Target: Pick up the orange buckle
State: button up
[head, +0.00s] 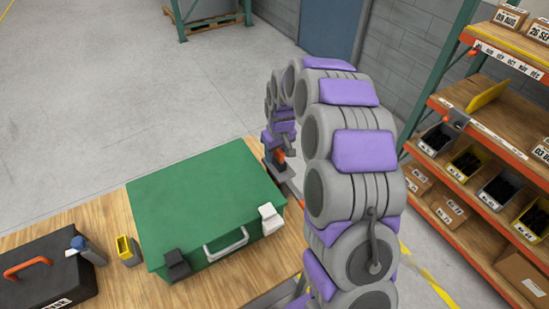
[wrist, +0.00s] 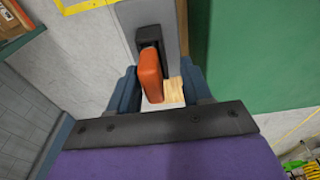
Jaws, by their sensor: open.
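The orange buckle (wrist: 151,78) stands upright in the wrist view, in front of a black holder (wrist: 150,38) on a grey panel (wrist: 133,18). My gripper (wrist: 159,82) is open, with one dark blue finger on each side of the buckle. A gap shows on the right of the buckle; whether the left finger touches it I cannot tell. In the head view a small orange patch, likely the buckle (head: 280,156), shows at the far right corner of the green case, partly hidden by my arm.
The green case (head: 195,195) with a grey handle lies on a wooden table (head: 135,285). A black toolbox (head: 40,282), a blue-capped item (head: 88,250) and a yellow item (head: 127,250) stand left of it. Orange shelving (head: 470,170) with bins stands at the right.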

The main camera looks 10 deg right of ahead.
jog(key=shift+d+r, duration=0.1)
jog(key=shift+d, duration=0.9)
jog(key=shift+c, duration=1.2)
jog(key=shift+a, duration=1.05)
jog(key=c, duration=0.6)
grip_shut()
jog(key=shift+d, duration=0.55)
